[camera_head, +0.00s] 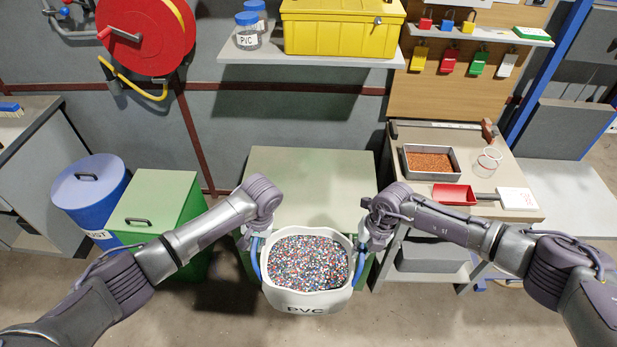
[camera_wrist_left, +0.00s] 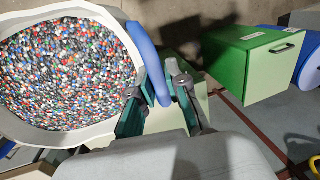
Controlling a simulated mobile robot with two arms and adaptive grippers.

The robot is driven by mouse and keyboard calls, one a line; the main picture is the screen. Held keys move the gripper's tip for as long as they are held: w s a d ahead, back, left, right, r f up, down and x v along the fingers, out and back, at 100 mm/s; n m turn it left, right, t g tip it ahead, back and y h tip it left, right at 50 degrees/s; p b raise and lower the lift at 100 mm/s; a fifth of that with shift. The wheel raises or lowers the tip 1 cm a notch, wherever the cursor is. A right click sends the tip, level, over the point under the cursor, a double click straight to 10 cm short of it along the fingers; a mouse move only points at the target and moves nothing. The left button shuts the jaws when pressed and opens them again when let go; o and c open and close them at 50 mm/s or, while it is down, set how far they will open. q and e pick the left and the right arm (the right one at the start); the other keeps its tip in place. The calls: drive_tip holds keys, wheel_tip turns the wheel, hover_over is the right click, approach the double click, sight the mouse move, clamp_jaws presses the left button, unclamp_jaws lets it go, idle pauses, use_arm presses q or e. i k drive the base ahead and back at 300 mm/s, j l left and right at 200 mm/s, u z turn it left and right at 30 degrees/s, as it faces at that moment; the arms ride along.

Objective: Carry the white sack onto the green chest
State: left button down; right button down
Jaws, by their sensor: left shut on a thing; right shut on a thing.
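The white sack (camera_head: 275,297), marked PVC and full of coloured granules, hangs upright between my arms; the left wrist view also shows it (camera_wrist_left: 70,138). My left gripper (camera_head: 256,242) is shut on its left blue handle; in the left wrist view its fingers (camera_wrist_left: 160,103) close around that handle (camera_wrist_left: 150,65). My right gripper (camera_head: 366,243) is shut on the handle on the other side, largely hidden by the gripper. A wide green chest with a flat pale-green top (camera_head: 310,170) stands behind the sack, its top clear. The sack and my arms hide much of its front.
A smaller green bin with a handled lid (camera_head: 150,208) and a blue drum (camera_head: 88,190) stand at left. A bench (camera_head: 410,140) with a granule tray (camera_head: 430,162) and red scoop (camera_head: 455,194) is at right. A shelf with a yellow box (camera_head: 340,30) overhangs behind.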

sight(315, 190)
drive_tip(key=i, duration=1.4)
